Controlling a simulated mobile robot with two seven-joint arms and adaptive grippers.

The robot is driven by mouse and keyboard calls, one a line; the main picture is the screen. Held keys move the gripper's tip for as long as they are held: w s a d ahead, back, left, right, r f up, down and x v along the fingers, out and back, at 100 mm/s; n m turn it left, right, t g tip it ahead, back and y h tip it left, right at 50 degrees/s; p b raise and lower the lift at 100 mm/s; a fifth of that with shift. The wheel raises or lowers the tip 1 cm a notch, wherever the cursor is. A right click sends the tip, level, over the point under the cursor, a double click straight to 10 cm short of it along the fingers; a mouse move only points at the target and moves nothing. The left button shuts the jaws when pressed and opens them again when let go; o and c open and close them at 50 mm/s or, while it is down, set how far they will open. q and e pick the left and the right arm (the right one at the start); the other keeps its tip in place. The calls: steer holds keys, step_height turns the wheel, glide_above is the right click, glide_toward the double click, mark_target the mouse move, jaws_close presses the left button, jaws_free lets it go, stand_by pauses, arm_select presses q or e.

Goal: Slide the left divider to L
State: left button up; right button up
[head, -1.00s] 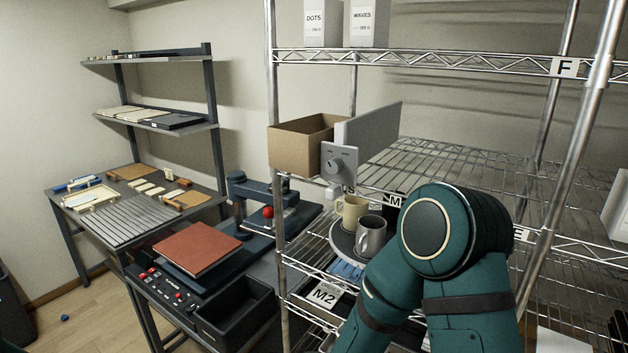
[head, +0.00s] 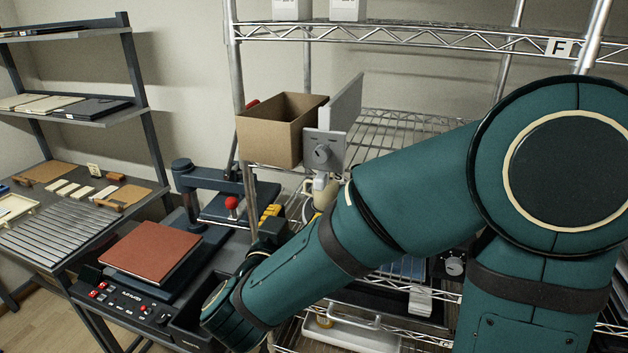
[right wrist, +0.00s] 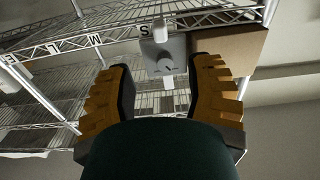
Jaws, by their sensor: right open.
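The left divider (head: 344,108) is a grey upright panel with a square front plate and round knob (head: 322,153). It stands on the wire shelf just right of a cardboard box. In the right wrist view the divider's plate (right wrist: 160,50) is ahead between my fingers, by the S label (right wrist: 145,28). Labels M (right wrist: 95,40) and L (right wrist: 52,48) follow leftward along the shelf edge. My right gripper (head: 270,217) is open and empty, below and left of the plate in the head view; its yellow fingers also show in the wrist view (right wrist: 164,70). My left gripper is not in view.
The cardboard box (head: 278,130) sits left of the divider. A beige mug (head: 325,193) is partly hidden behind my right arm. A press with a red knob (head: 232,203) stands left of the rack. The wire shelf right of the divider looks clear where visible.

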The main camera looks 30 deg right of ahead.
mark_target(318, 187)
steer(key=x, duration=1.2)
steer(key=shift+w+d, duration=0.3)
jaws_close()
